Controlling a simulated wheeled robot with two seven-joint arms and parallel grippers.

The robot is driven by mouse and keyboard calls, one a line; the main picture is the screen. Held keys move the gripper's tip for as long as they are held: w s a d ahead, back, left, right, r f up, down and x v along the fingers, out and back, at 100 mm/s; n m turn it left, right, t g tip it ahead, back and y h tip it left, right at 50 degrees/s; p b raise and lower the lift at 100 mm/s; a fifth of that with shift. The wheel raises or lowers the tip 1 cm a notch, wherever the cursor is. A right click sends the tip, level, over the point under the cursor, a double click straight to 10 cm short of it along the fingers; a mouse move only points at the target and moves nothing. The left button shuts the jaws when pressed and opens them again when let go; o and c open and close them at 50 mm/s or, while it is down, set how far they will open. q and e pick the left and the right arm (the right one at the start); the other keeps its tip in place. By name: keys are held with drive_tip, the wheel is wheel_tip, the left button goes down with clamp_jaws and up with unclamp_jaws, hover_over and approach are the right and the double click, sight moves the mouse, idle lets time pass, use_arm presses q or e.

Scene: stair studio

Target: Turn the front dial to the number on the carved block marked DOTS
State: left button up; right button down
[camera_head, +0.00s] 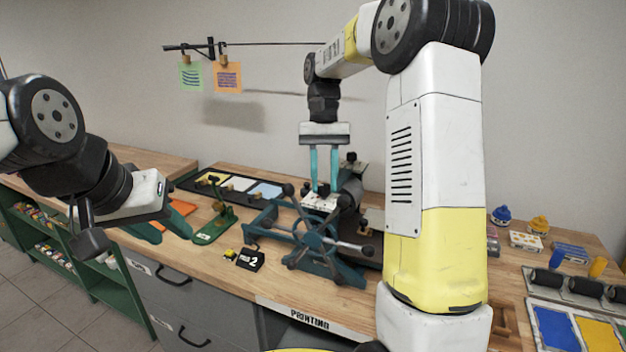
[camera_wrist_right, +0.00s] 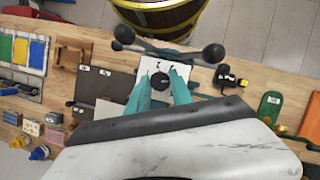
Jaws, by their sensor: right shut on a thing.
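My right gripper (camera_head: 324,188) points straight down at the printing press, its teal fingers a little apart. In the right wrist view its fingertips (camera_wrist_right: 160,80) are on either side of a round black dial (camera_wrist_right: 159,82), shut on it. The dial sits on a white plate (camera_wrist_right: 174,63) with dark marks too small to read surely. The plate also shows in the head view (camera_head: 320,204). A black block (camera_head: 250,260) with a white 2 stands at the bench front; its small word is not clearly legible. My left gripper (camera_head: 160,228) is open and empty at the left.
A spoked wheel (camera_head: 318,240) with ball-ended handles stands in front of the plate. A small yellow thing (camera_head: 230,254) lies by the block, and a green stand (camera_head: 214,225) is left of it. Paint trays (camera_head: 570,325) are at the right. Cards (camera_head: 227,78) hang on a line behind.

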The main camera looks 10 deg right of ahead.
drive_tip(key=c, duration=1.1)
unclamp_jaws()
drive_tip(key=shift+c, duration=0.2)
drive_tip(key=v, duration=0.7)
drive_tip(key=shift+w+r, duration=0.2)
drive_tip(key=shift+r, duration=0.15)
drive_tip(key=s+f+n+t, duration=0.1)
drive_tip(key=s+t, duration=0.4)
drive_tip(key=s, duration=0.5)
drive_tip(key=s+f+n+t+y, duration=0.1)
drive_tip(key=s+f+t, duration=0.2)
drive_tip(key=s, duration=0.8)
drive_tip(key=t, duration=0.2)
drive_tip(key=shift+a+t+y, duration=0.3)
drive_tip(key=shift+a, duration=0.1)
